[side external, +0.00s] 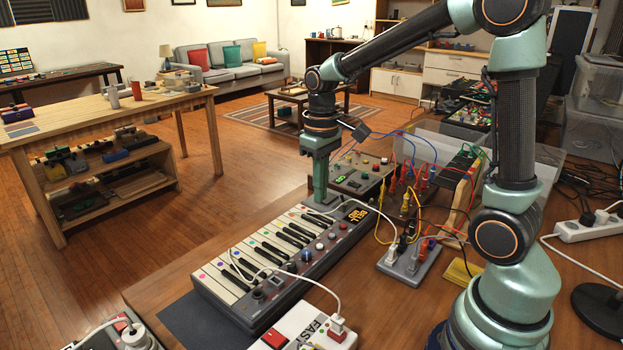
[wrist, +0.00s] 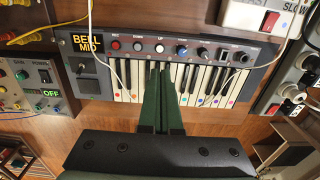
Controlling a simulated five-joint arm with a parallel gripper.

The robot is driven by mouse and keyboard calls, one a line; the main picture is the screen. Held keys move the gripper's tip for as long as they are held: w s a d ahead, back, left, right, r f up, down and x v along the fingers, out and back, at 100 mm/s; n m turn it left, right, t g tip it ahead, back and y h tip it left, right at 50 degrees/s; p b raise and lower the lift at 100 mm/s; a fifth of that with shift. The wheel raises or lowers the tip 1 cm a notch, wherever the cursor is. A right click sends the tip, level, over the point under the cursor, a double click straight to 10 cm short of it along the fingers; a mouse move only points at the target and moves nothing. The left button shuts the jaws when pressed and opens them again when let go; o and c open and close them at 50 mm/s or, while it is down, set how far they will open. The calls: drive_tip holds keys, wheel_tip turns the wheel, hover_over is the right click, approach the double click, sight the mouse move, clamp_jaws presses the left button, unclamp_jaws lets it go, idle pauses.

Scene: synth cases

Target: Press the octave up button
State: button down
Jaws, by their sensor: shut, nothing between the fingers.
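The keyboard (side external: 290,251) lies on the wooden table, with its display reading BELL MID. In the wrist view the keyboard panel (wrist: 222,72) has a row of controls. In the side view my gripper (side external: 320,202) points down over the far end of the keys. I cannot tell whether the fingertips touch anything.
A white cable (side external: 293,271) runs across the near end of the keyboard. A switch box (side external: 360,172) stands beyond the far end, with a box of plugs and wires (side external: 409,262) to the right. A white FAST switch box (side external: 309,328) is at the near end.

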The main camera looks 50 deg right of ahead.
sight(321, 246)
wheel_tip(321, 246, down, 12)
drive_tip(key=shift+r, duration=0.1)
idle(0.4)
drive_tip(key=shift+s+f, duration=0.15)
drive_tip(key=shift+f, duration=0.8)
wheel_tip(321, 246, up, 15)
drive_tip(key=shift+w, duration=0.3)
idle(0.4)
